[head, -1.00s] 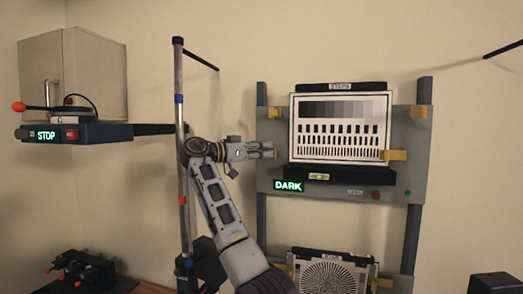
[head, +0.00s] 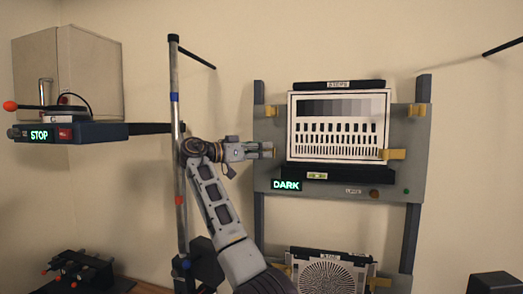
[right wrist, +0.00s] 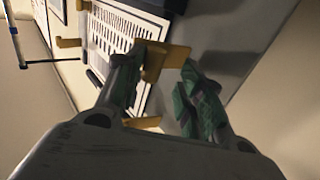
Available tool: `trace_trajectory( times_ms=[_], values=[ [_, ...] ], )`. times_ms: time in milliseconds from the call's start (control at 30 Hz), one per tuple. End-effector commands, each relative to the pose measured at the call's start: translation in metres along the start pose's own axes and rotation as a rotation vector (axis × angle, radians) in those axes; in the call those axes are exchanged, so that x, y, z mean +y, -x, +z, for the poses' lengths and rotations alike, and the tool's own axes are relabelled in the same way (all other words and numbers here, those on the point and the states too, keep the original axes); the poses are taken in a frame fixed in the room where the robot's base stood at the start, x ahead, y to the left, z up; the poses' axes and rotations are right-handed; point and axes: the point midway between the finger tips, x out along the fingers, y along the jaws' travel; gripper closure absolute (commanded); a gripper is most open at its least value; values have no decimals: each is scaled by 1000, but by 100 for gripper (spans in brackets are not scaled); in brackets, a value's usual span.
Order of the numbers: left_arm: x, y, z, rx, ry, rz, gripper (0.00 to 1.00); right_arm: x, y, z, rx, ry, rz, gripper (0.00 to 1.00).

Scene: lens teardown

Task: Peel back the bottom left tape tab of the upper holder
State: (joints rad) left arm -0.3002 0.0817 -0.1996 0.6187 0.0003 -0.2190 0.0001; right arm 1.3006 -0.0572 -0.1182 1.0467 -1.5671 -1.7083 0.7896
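The upper holder (head: 262,182) is a grey panel on two dark posts, bearing a white test chart (head: 340,147) with grey steps and rows of black bars. Yellow tape tabs sit at its corners. The bottom left tab (head: 267,150) is just right of my right gripper (head: 257,151). In the right wrist view my right gripper (right wrist: 164,88) is open, its two green-padded fingers apart. A yellow tab (right wrist: 168,60) shows between and beyond the fingertips; contact cannot be told. The bottom right tab (head: 393,154) sticks out at the chart's edge. My left gripper is not in view.
A lower holder with a round spoked chart (head: 332,278) stands below. A metal pole (head: 175,110) rises left of the holder, close to my right arm. A shelf device showing STOP (head: 68,133) is at the left. A green DARK sign (head: 286,185) sits below the chart.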

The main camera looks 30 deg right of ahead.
Motion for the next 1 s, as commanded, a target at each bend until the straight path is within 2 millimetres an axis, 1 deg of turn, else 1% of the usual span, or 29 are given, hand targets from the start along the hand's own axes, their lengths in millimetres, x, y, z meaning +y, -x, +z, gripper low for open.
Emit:
trace_trajectory(
  times_ms=[167, 267, 600, 800, 1000],
  values=[
    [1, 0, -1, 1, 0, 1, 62, 0, 14, 0, 0, 0, -1, 62],
    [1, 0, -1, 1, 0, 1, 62, 0, 26, -1, 1, -1, -2, 62],
    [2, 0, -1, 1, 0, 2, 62, 0, 77, -1, 2, -1, -2, 62],
    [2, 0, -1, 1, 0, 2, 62, 1, 103, -2, 2, -1, -1, 62],
    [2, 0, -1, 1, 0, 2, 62, 1, 116, -2, 2, -2, 0, 62]
  ],
)
